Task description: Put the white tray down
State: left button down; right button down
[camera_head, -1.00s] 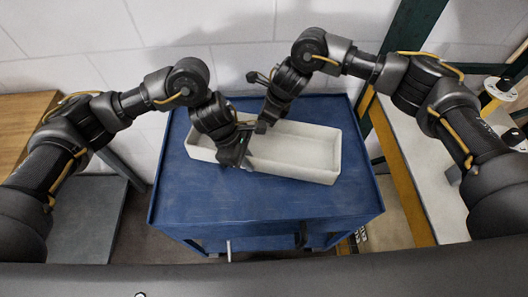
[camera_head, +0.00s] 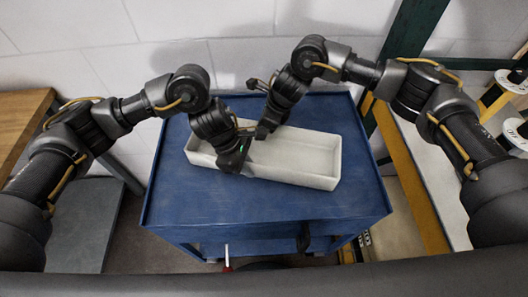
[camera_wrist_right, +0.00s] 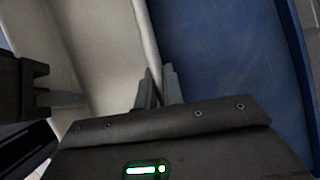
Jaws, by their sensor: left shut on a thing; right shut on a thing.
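The white tray (camera_head: 300,158) is a long, shallow open box over the blue cart top (camera_head: 300,203). It lies at a slight slant, and I cannot tell whether its base touches the cart. My left gripper (camera_head: 236,168) is shut on the tray's near long wall, left of the middle. My right gripper (camera_head: 262,132) is at the far long wall, partly hidden by its own wrist. In the right wrist view the right gripper's fingers (camera_wrist_right: 158,92) are shut on the rim of the tray (camera_wrist_right: 110,50), with the blue surface (camera_wrist_right: 220,60) beyond. The tray looks empty.
A wooden table (camera_head: 22,125) stands at the left, with a grey platform (camera_head: 85,215) below it. A yellow-edged bench with white spools (camera_head: 508,85) stands at the right. The cart top is bare in front of the tray. A block wall is behind.

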pick_arm(q)
jog(key=shift+s+d+f+b, duration=0.1)
jog(key=shift+d+f+b, duration=0.2)
jog(key=shift+f, duration=0.15)
pick_arm(e)
jog(key=shift+a+f, duration=0.25)
jog(key=shift+f, duration=0.25)
pick_arm(q)
jog(key=c, duration=1.8)
grip_release()
jog(key=shift+a+r+p, duration=0.1)
jog(key=shift+r+p, duration=0.15)
jog(key=shift+p, duration=0.05)
pick_arm(e)
jog(key=c, duration=1.8)
grip_release()
jog(key=shift+r, duration=0.25)
pick_arm(q)
jog(key=shift+o, duration=1.3)
pick_arm(e)
jog(key=shift+o, duration=1.4)
jog(key=shift+d, duration=0.1)
pick_arm(q)
jog(key=shift+a, duration=0.1)
jog(key=v, duration=1.2)
pick_arm(e)
jog(key=shift+d, duration=0.1)
jog(key=v, duration=1.2)
pick_arm(q)
jog(key=shift+r, duration=0.1)
